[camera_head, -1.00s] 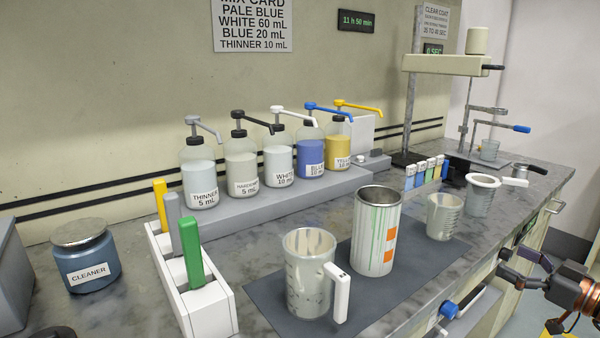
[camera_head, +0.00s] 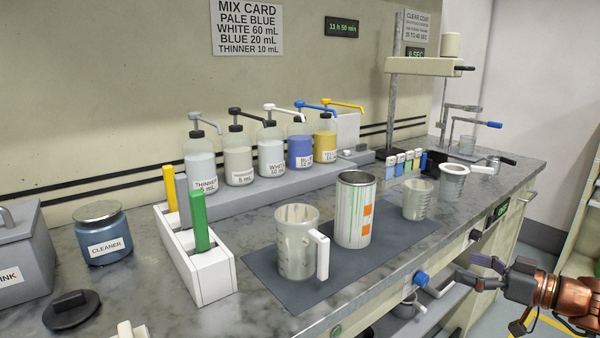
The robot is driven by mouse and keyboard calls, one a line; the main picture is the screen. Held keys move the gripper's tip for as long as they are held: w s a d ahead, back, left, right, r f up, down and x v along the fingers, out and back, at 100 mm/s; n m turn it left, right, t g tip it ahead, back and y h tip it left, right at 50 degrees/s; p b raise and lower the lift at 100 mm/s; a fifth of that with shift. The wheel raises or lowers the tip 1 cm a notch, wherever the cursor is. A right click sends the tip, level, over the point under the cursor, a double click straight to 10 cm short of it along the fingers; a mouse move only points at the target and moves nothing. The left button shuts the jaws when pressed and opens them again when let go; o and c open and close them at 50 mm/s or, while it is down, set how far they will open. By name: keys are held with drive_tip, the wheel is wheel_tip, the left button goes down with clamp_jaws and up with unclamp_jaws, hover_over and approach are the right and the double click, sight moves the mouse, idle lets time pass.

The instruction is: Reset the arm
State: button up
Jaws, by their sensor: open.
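My gripper (camera_head: 474,276) is at the lower right, in front of the bench's front edge. Its dark fingers are apart and nothing is between them. My copper-coloured arm (camera_head: 575,297) runs off the right edge of the view.
A blue knob (camera_head: 421,279) on the bench front is close left of the gripper. Pump bottles (camera_head: 271,152) line a grey step at the back. A white rack (camera_head: 203,278), a cleaner jar (camera_head: 104,235) and a small beaker (camera_head: 417,199) stand on the bench. The floor shows at lower right.

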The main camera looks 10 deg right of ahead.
drive_tip(key=s+a+f+g, duration=0.3)
drive_tip(key=a+g, duration=0.2)
drive_tip(key=a, duration=0.5)
drive_tip(key=s+a+f+g, duration=0.2)
drive_tip(key=s+a+g, duration=0.15)
drive_tip(key=a, duration=0.75)
drive_tip(key=s+a+f+m+g+h, duration=0.2)
drive_tip(key=s+f+g+h, duration=0.15)
drive_tip(key=s, duration=0.45)
drive_tip(key=s+a+f+m+g+h, duration=0.2)
drive_tip(key=s+a+f+g+h, duration=0.15)
drive_tip(key=s, duration=0.55)
drive_tip(key=s+d+f+m+h, duration=0.1)
drive_tip(key=s+d+m+h, duration=0.1)
drive_tip(key=s+d+h, duration=0.25)
drive_tip(key=s+p+v, duration=0.2)
drive_tip(key=p+v, duration=0.8)
drive_tip(key=s+d+r+p+v, duration=0.1)
drive_tip(key=s+p+v, duration=0.2)
drive_tip(key=p+v, duration=0.7)
drive_tip(key=shift+d+r+t+y, duration=0.35)
drive_tip(key=shift+r+t, duration=0.1)
drive_tip(key=shift+r, duration=0.1)
